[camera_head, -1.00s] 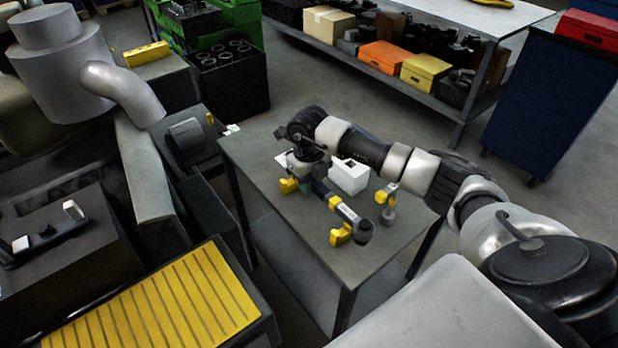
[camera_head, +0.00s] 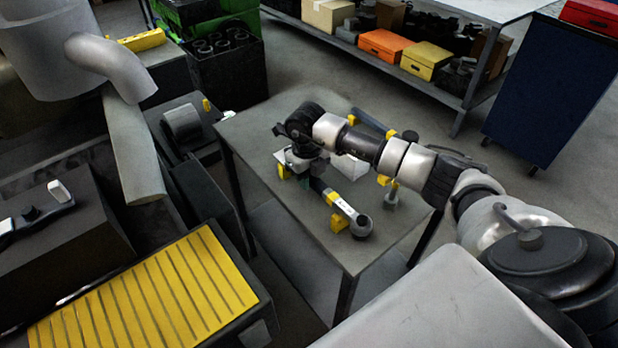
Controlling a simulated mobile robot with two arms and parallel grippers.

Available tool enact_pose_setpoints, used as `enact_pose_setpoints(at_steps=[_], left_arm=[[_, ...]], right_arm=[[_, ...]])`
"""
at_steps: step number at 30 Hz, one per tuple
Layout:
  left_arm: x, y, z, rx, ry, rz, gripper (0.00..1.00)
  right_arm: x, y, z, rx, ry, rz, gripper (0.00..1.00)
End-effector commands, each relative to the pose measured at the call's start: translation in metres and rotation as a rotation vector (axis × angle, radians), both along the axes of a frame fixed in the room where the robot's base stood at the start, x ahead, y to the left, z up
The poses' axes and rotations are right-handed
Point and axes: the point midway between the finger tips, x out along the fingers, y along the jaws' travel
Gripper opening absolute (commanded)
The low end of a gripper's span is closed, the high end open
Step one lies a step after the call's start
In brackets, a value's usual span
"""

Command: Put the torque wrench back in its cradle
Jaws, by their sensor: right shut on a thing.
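The torque wrench (camera_head: 345,208) has a dark handle, yellow bands, a pale shaft and a dark round head. My right gripper (camera_head: 300,172) is shut on its far end, above the grey table. Yellow cradle supports stand below it, one at the left by my gripper (camera_head: 283,171) and one under the head end (camera_head: 340,223). The wrench lies along the line of these supports, at or just above them; I cannot tell whether it touches. My fingers are mostly hidden by my wrist. My left gripper is not in view.
A dark bar (camera_head: 370,122) with yellow supports lies behind my right forearm. Another yellow-topped stand (camera_head: 390,196) is right of the wrench. The table's front is clear.

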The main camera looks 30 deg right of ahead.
Motion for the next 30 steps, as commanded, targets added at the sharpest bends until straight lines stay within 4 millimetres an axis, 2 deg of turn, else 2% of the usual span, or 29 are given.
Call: enact_pose_setpoints(at_steps=[11,30], left_arm=[[-0.001,0.0,-0.001,0.0,0.001,0.0,0.53],[0.0,0.0,-0.018,0.0,0.0,0.001,0.53]], right_arm=[[0.0,0.0,0.0,0.0,-0.002,-0.001,0.0],[0.001,0.0,-0.022,0.001,-0.002,-0.001,0.0]])
